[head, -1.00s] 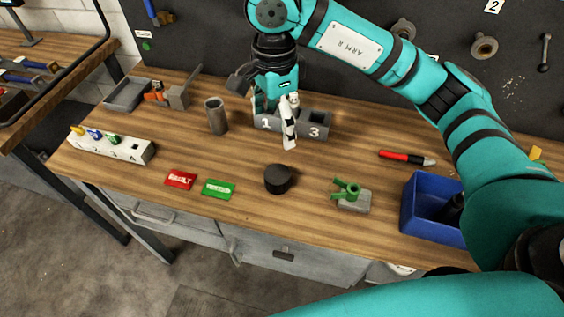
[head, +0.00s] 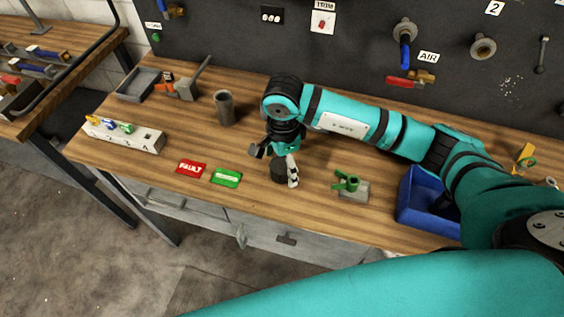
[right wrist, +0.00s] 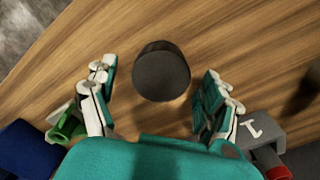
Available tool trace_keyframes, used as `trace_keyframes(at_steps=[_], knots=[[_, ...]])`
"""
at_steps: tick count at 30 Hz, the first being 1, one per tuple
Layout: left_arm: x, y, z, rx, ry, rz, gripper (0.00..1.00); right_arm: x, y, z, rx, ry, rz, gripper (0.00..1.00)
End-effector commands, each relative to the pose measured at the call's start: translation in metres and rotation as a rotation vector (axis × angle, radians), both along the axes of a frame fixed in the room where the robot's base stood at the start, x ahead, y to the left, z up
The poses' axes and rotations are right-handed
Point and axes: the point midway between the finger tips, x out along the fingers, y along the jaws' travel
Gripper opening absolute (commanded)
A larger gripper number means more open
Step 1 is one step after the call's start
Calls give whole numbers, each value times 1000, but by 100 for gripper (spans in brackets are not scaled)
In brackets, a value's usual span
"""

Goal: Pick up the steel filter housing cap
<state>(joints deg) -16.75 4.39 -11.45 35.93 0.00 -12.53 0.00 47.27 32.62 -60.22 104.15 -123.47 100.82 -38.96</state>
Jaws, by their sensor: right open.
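The steel filter housing cap (head: 279,174) is a dark, short round cylinder on the wooden bench, partly covered by my right gripper in the head view. In the right wrist view the cap (right wrist: 161,74) shows whole, between and just beyond the fingertips. My right gripper (head: 275,166) points down over it with fingers spread. In the wrist view its two fingers (right wrist: 160,82) stand to the left and right of the cap with gaps on both sides. My left gripper is not in view.
Red (head: 191,168) and green (head: 226,177) tags lie left of the cap. A green-handled valve on a grey block (head: 352,188) and a blue bin (head: 418,208) stand right. A grey tube (head: 225,108) stands behind left.

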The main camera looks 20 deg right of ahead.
Motion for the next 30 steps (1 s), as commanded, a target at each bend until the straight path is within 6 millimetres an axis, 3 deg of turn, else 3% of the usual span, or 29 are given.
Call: trace_keyframes(at_steps=[5,12,24,27,30], knots=[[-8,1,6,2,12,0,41,1,1,-17,1,-1,0,83],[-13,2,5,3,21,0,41,1,1,-19,1,-2,1,83],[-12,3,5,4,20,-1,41,1,1,-18,1,-2,0,31],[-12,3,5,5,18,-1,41,1,1,-18,1,-2,0,24],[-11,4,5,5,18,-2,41,1,0,-18,1,-2,0,24]])
